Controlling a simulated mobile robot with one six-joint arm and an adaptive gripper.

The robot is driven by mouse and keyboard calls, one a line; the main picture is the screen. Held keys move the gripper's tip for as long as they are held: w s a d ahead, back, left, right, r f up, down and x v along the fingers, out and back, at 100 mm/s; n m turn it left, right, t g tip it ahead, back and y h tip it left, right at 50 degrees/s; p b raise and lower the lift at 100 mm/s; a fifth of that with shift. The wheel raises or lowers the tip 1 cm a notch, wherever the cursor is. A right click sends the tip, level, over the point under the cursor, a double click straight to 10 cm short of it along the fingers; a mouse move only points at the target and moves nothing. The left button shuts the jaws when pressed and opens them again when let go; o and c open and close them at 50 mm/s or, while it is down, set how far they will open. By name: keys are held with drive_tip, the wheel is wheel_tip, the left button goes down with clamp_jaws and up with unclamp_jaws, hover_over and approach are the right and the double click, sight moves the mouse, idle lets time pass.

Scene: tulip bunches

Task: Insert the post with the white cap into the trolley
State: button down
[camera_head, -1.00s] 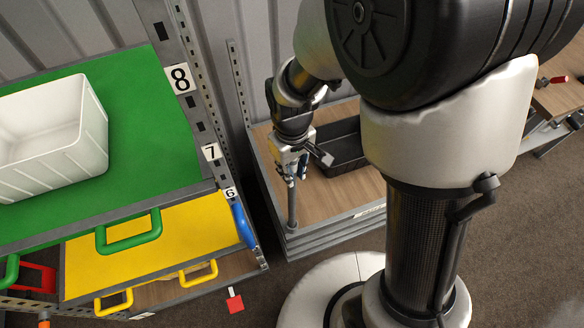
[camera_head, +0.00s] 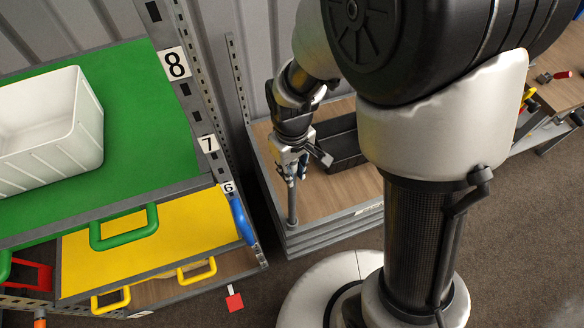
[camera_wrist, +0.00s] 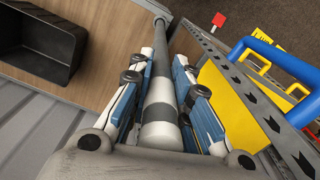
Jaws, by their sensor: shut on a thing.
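My gripper (camera_head: 291,170) is shut on a grey upright post (camera_head: 292,205). In the wrist view the post (camera_wrist: 158,98) runs between the blue-and-white fingers, with its white cap (camera_wrist: 160,136) at the near end. The trolley (camera_head: 340,196) has a wood-coloured deck and a grey metal rim. The post's lower end is at the trolley's front-left corner. I cannot tell whether it sits in a socket there or only stands over the corner.
A black tray (camera_head: 343,150) lies on the trolley deck, right of my gripper. A shelf rack with a green shelf (camera_head: 150,110), a white bin (camera_head: 75,140) and a yellow shelf (camera_head: 150,245) stands close on the left. A blue handle (camera_wrist: 283,62) is near the post.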

sight(293, 165)
drive_tip(key=shift+f+b, duration=0.3)
drive_tip(key=shift+f, duration=0.15)
drive_tip(key=c, duration=1.4)
unclamp_jaws()
drive_tip(key=shift+r, duration=0.15)
wheel_tip(293, 165, up, 5)
drive_tip(key=p, duration=0.4)
